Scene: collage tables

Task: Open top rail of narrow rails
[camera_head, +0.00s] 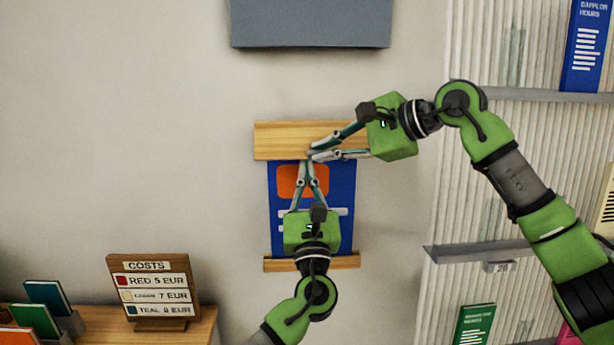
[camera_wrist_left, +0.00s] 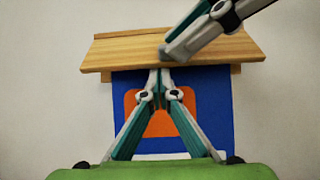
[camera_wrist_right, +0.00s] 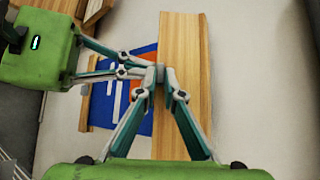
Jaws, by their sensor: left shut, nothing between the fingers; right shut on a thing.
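The wooden top rail (camera_head: 280,138) is fixed on the wall above a blue poster (camera_head: 345,215) with an orange panel. In the left wrist view its front board (camera_wrist_left: 120,52) stands tilted out from a back strip (camera_wrist_left: 105,77). My right gripper (camera_head: 312,154) is shut on the rail's lower edge, coming from the right; its fingertips also show in the right wrist view (camera_wrist_right: 160,73). My left gripper (camera_head: 306,161) is shut and empty, pointing up just below that edge, in front of the poster. Whether its tips touch the rail is unclear.
The wooden bottom rail (camera_head: 345,262) is at the poster's foot. A grey box (camera_head: 310,22) hangs above. Shelves with leaflets (camera_head: 588,45) stand on the right. A price sign (camera_head: 152,288) and folders (camera_head: 45,298) are on a wooden table (camera_head: 205,322) at lower left.

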